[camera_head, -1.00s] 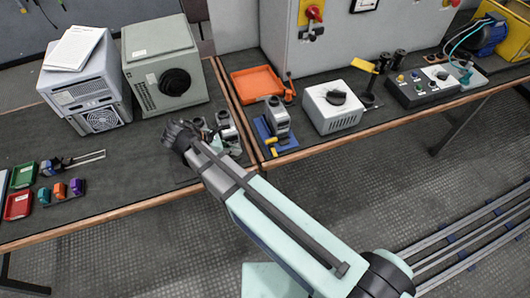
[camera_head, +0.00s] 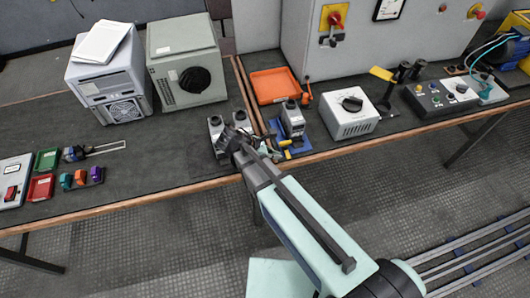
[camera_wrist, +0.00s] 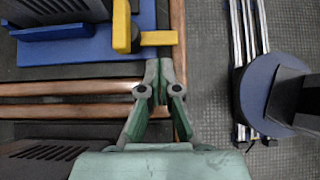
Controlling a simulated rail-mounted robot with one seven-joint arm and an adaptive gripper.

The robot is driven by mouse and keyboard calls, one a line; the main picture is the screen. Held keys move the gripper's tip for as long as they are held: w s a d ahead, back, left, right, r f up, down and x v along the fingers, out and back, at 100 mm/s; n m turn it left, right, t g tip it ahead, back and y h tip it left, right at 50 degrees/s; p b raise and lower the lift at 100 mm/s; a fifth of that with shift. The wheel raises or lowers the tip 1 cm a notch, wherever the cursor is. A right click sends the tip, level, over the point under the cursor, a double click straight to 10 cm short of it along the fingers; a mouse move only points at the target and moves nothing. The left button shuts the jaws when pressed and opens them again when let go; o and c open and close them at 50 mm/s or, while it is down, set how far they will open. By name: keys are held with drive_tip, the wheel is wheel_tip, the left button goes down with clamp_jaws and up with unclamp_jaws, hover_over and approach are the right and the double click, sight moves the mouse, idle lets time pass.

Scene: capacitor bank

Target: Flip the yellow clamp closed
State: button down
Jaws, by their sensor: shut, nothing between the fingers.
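The yellow clamp (camera_head: 285,144) is on the blue base (camera_head: 277,126) of a grey, dark-topped unit near the bench's front edge. In the wrist view, the yellow clamp (camera_wrist: 122,26) has an upright yellow bar, a dark pivot and a short yellow arm pointing right. The blue base (camera_wrist: 65,50) is beside it at left. My gripper (camera_wrist: 158,68) is shut and empty, its fingertips just below the clamp's short arm in that view; I cannot tell whether they touch. In the head view my gripper (camera_head: 236,143) is left of the clamp, its fingertips partly hidden.
A similar grey unit (camera_head: 215,127) stands close behind my gripper. An orange tray (camera_head: 273,86) is behind the clamp unit, and a white box with a dark knob (camera_head: 347,118) is to its right. The bench's wooden front edge (camera_head: 340,147) runs close by.

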drive_tip(key=shift+w+d, duration=0.3)
drive_tip(key=shift+d, duration=0.4)
drive_tip(key=shift+s+n+t, duration=0.15)
drive_tip(key=shift+n+t, duration=0.15)
